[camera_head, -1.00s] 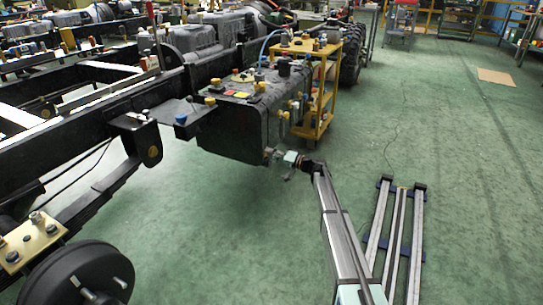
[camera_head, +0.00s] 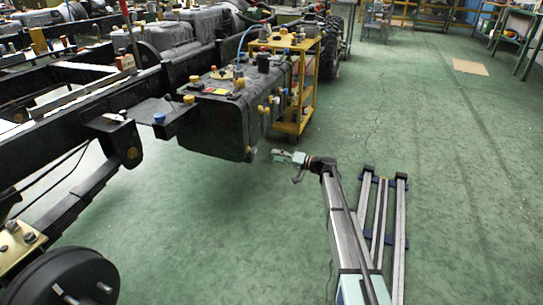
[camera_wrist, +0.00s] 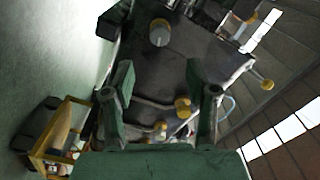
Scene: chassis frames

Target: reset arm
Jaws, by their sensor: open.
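My gripper (camera_head: 280,156) is at the end of my arm, which reaches up from the bottom of the head view. It points left, in front of the lower right corner of a dark tank (camera_head: 215,128) on the black chassis frame (camera_head: 60,120). A strip of floor shows between gripper and tank. In the wrist view my gripper's two green fingers (camera_wrist: 160,78) stand wide apart with nothing held between them. Beyond them the dark tank face (camera_wrist: 165,75) shows with its yellow-capped fittings.
A yellow trolley (camera_head: 311,85) stands behind the tank, and also shows in the wrist view (camera_wrist: 60,140). A wheel hub (camera_head: 65,280) is at the lower left. Long metal rails (camera_head: 400,230) lie right of my arm. The green floor further right is mostly clear.

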